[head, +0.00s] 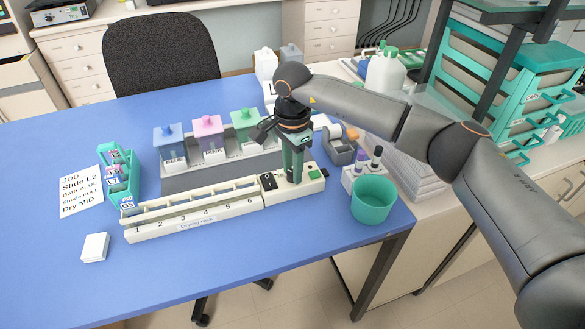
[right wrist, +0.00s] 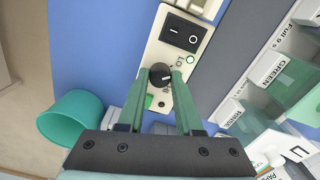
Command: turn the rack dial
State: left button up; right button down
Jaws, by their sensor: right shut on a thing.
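The drying rack (head: 193,227) is a long cream unit with numbered slots along the blue table's front. Its control box (head: 275,198) at the right end has a black rocker switch (right wrist: 183,31). The rack dial (right wrist: 160,74) is a small round black knob with a pale mark, below the switch in the right wrist view. My right gripper (right wrist: 162,82) points down at it, its green fingers shut on the dial from both sides. In the head view the same gripper (head: 294,178) hides most of the dial. My left gripper is out of view.
Blue, pink and green lidded jars (head: 208,138) stand behind the rack. A teal cup (head: 373,199) stands right of the control box near the table edge. A teal slide holder (head: 119,185) and a written job card (head: 82,192) lie at left. The table's front left is mostly clear.

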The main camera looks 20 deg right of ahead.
jog(key=m, duration=0.4)
jog(key=shift+m+b, duration=0.3)
jog(key=shift+b, duration=0.1)
jog(key=m, duration=0.9)
jog(key=shift+b, duration=0.3)
jog(key=shift+m, duration=1.9)
jog(key=c, duration=0.6)
grip_release()
notch_tip(320, 180, up, 13)
jog(key=shift+f+b, duration=0.2)
jog(key=shift+b, duration=0.2)
